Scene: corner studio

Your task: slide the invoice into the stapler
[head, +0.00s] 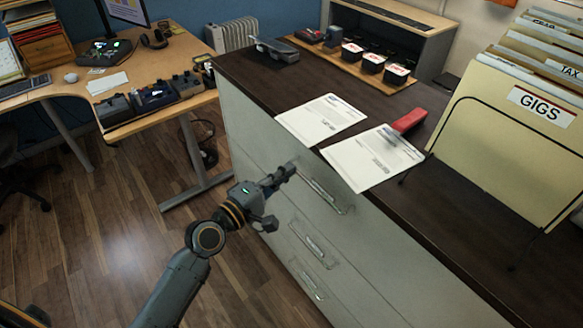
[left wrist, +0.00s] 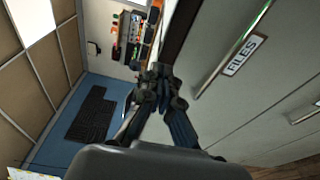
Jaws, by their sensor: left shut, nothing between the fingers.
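Two white printed sheets lie on the dark cabinet top in the head view: a left sheet (head: 318,120) and a right sheet (head: 365,165). The print is too small to tell which is the invoice. A red stapler (head: 410,120) lies by the far right corner of the right sheet; I cannot tell whether the paper is between its jaws. My left gripper (head: 285,172) is in front of the cabinet's drawer face, below the sheets and apart from them. It is shut and empty, and its fingers also show in the left wrist view (left wrist: 159,82). My right gripper is out of view.
The cabinet top (head: 440,205) has a front edge near my left gripper, with drawer handles (head: 325,195) below. A file rack (head: 500,140) stands at the right. A grey device (head: 275,50) and a wooden tray (head: 345,66) sit farther back. A desk (head: 150,65) is at the left.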

